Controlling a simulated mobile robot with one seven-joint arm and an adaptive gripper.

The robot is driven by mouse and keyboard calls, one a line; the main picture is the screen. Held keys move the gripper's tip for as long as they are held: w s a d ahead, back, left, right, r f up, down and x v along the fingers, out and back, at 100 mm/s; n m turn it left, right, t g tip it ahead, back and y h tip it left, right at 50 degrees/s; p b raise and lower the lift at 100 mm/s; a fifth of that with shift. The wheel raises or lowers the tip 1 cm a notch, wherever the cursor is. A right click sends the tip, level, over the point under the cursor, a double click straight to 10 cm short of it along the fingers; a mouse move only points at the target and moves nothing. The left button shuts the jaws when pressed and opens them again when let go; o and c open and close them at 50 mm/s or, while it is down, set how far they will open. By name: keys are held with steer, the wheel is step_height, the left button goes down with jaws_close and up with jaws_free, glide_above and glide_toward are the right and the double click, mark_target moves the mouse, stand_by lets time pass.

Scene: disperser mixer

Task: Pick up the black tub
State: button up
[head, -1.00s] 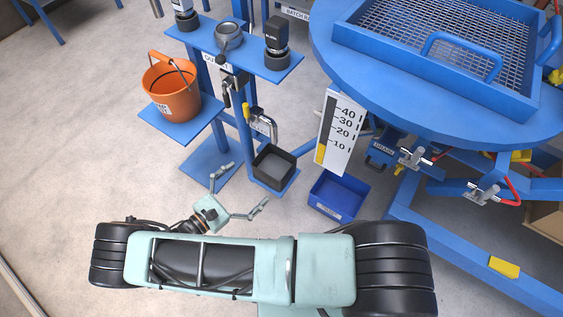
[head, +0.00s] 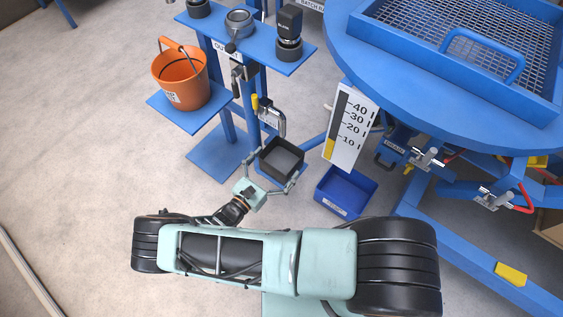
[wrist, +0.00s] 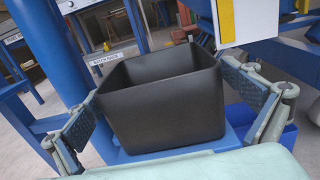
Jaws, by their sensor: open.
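The black tub (head: 281,157) is square and open-topped, and stands upright on a low blue shelf under the stand in the head view. It fills the middle of the wrist view (wrist: 165,108). My gripper (head: 270,172) is open, with one finger at each side of the tub. In the wrist view the fingers (wrist: 166,114) flank the left and right walls. The right finger looks close to its wall; I cannot tell whether either finger touches. The tub's underside is hidden.
A blue bin (head: 345,192) stands on the floor just right of the tub. A white level gauge (head: 350,128) hangs above it. An orange bucket (head: 181,80) sits on a blue shelf to the left. A tap (head: 270,115) is above the tub. Floor at left is clear.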

steer(key=shift+x, duration=1)
steer(key=c, duration=1.5)
steer(key=shift+c, duration=0.8)
steer(key=shift+r, duration=0.15)
